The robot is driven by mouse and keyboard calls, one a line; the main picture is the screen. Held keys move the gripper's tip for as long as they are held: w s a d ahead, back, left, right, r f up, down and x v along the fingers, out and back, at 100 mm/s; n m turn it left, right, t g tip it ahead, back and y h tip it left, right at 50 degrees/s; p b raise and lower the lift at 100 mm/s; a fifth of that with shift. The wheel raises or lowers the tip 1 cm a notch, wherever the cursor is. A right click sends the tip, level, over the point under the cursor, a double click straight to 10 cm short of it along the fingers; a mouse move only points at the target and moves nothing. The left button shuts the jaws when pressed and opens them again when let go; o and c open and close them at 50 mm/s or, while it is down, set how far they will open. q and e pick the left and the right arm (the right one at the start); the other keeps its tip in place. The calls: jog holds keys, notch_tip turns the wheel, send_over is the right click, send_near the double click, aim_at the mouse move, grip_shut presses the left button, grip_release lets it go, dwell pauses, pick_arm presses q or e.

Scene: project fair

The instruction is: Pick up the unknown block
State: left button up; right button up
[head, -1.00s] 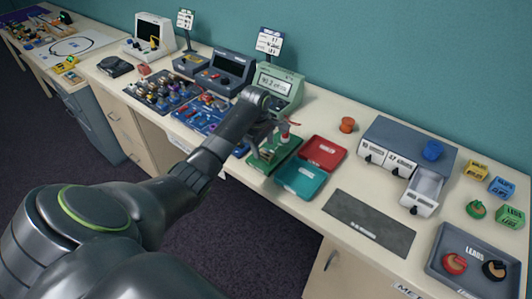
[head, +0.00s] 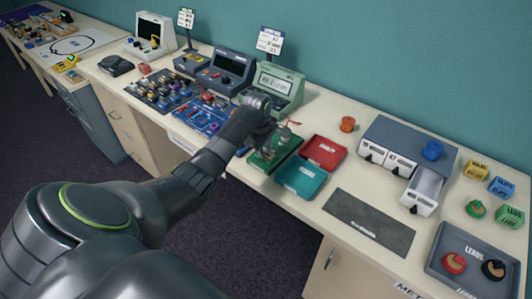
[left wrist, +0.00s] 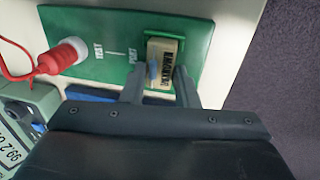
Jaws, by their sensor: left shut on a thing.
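The unknown block (left wrist: 164,52) is a tan block with dark lettering and a blue spot, seen in the left wrist view. It sits at the port end of the green test board (left wrist: 112,27). My left gripper (left wrist: 161,82) has one finger on either side of the block and is shut on it. In the head view my left gripper (head: 270,148) is low over the green board (head: 287,152), and the block is hidden there. A red and white plug (left wrist: 63,57) with a red lead stands on the board's test end. My right gripper is in neither view.
The green meter (head: 277,85) stands behind the board. A red tray (head: 325,150) and a teal tray (head: 299,178) lie close to its right. Panels with coloured parts (head: 203,115) lie to the left.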

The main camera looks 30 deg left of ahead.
pick_arm(q)
jog(key=shift+r, duration=0.1)
notch_tip(320, 180, up, 13)
jog(key=p, duration=0.3)
jog(key=shift+p, duration=0.35)
dwell(0.6)
jog(key=shift+f, duration=0.25)
